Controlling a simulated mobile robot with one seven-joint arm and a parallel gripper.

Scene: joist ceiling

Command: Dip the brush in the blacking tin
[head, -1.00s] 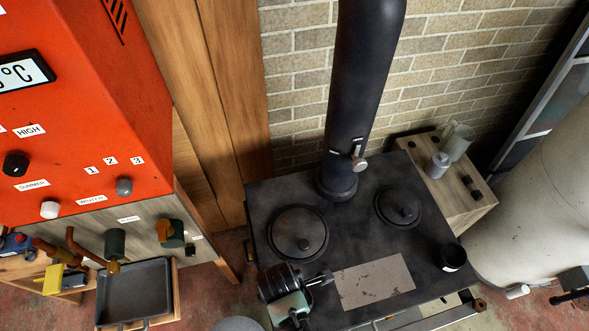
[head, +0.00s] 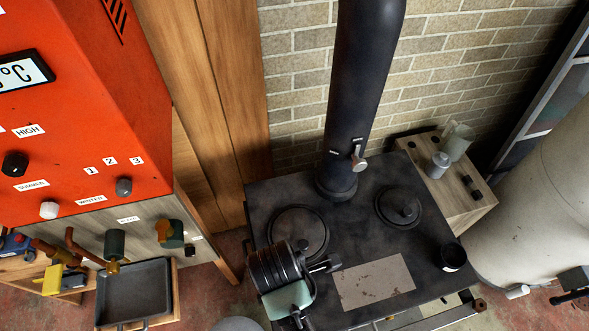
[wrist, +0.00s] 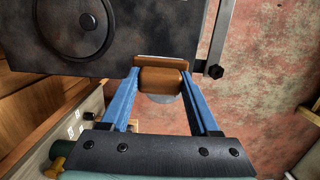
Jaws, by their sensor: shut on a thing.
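My gripper (wrist: 160,88) has blue fingers and is shut on a brown block, which I take to be the brush (wrist: 162,80), in the wrist view. Its bristles do not show there. In the head view my gripper (head: 328,264) is over the front left part of the black stove top; the brush cannot be made out in that view. A small round black tin (head: 453,256), likely the blacking tin, stands at the stove's front right corner, open at the top. My gripper is well to its left, apart from it.
The stove top (head: 360,217) has two round lids, a pale rusty plate (head: 373,282) and a tall black flue pipe (head: 362,90). A front rail runs along its edge. A wooden stand with a jug (head: 457,142) is behind right. An orange boiler (head: 80,110) stands left.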

